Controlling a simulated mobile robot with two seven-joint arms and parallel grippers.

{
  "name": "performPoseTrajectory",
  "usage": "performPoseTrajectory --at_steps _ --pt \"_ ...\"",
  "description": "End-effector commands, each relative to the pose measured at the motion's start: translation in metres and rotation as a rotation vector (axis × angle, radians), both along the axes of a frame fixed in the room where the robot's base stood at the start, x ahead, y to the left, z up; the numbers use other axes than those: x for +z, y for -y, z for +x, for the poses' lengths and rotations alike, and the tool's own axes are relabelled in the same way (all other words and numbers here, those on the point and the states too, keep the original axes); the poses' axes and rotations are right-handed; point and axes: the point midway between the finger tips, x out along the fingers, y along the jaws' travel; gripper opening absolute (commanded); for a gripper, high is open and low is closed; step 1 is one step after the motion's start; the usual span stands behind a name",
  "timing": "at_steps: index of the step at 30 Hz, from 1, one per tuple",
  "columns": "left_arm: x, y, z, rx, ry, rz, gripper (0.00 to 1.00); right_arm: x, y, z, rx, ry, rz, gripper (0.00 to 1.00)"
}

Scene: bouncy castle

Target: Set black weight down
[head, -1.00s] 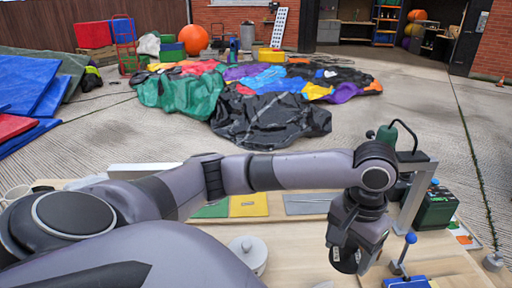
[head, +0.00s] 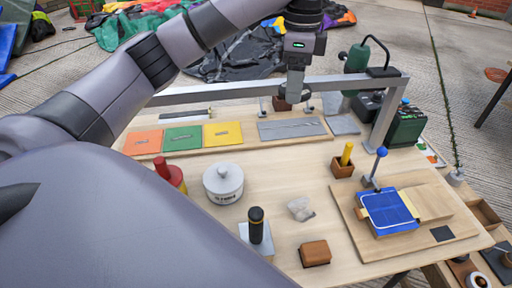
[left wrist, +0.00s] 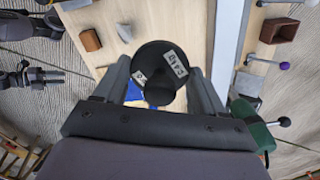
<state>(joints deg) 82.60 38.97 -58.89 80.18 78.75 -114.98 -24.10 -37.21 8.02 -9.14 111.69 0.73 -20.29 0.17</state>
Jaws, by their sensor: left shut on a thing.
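My left gripper (head: 293,88) hangs over the back part of the workbench, near the grey metal rail. In the left wrist view, its two fingers (left wrist: 160,90) are shut on the black weight (left wrist: 152,58), a dark round disc with a knob and white labels. I cannot make out the weight in the head view, nor how far it is above any surface.
The workbench (head: 130,203) holds a white lidded pot (head: 223,183), a black-handled tool (head: 256,226), a brown block (head: 314,253) and a blue pad (head: 388,208). Coloured cards (head: 183,138) lie behind. The grey rail (head: 235,90) spans the back. Bare wood shows between items.

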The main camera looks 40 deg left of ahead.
Motion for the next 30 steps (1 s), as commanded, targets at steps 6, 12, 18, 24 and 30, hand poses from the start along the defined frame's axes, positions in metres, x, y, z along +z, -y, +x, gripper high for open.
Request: performPoseTrajectory --at_steps 6,12,18,24,30 --pt "-0.023 -0.001 0.001 -0.037 -0.004 -0.004 0.22 -0.013 0.000 0.000 0.000 0.000 0.000 0.43" --pt "-0.074 -0.002 0.001 -0.033 -0.002 -0.003 0.22 -0.028 0.000 -0.001 -0.001 -0.008 0.004 0.43" --pt "-0.125 -0.003 0.001 -0.032 -0.002 -0.001 0.22 -0.025 -0.003 0.002 -0.001 0.001 0.011 0.43" --pt "-0.177 -0.002 0.001 -0.032 -0.001 -0.002 0.22 -0.029 -0.004 0.002 0.000 -0.006 0.014 0.43" --pt "-0.212 -0.002 0.001 -0.032 0.002 -0.004 0.22 -0.032 -0.005 0.002 0.002 -0.008 0.016 0.43"
